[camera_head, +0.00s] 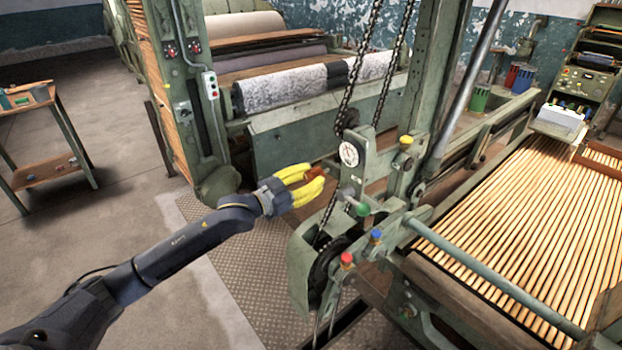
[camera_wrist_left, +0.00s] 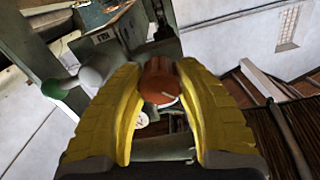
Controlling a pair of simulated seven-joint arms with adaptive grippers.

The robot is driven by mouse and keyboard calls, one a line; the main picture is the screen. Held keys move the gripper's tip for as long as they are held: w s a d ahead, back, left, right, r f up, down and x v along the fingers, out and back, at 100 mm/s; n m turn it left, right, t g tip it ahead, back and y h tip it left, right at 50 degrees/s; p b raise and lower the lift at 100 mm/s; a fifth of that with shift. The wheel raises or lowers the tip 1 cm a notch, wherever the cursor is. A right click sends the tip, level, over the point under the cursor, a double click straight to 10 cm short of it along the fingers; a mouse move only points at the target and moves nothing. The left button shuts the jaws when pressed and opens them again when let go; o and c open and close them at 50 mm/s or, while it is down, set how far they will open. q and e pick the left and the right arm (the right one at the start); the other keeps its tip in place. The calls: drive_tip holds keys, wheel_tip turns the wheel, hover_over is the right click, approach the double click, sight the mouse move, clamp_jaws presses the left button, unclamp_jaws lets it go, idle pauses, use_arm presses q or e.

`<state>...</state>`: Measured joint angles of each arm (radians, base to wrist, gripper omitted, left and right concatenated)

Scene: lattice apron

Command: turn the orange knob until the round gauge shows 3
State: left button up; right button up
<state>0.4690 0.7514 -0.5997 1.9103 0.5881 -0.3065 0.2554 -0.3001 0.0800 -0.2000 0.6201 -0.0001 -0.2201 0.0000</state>
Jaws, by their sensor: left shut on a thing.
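The orange knob (camera_wrist_left: 158,82) sits between the yellow fingers of my left gripper (camera_wrist_left: 160,85) in the left wrist view, with a pale mark on its face. In the head view my left gripper (camera_head: 318,178) is shut on the orange knob (camera_head: 314,172), which is partly hidden by the fingers. The round gauge (camera_head: 349,154) has a white face and is on the green machine just right of and above the gripper. Its reading is too small to tell. My right gripper is not in view.
Green (camera_head: 362,209), blue (camera_head: 376,234), red (camera_head: 346,258) and yellow (camera_head: 406,140) knobs stick out of the machine nearby. A chain (camera_head: 357,70) hangs above the gauge. The slatted lattice (camera_head: 510,220) lies at right. Floor at left is clear near a small table (camera_head: 52,170).

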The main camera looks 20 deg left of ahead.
use_arm(q)
drive_tip(key=o, duration=1.3)
drive_tip(key=v, duration=1.2)
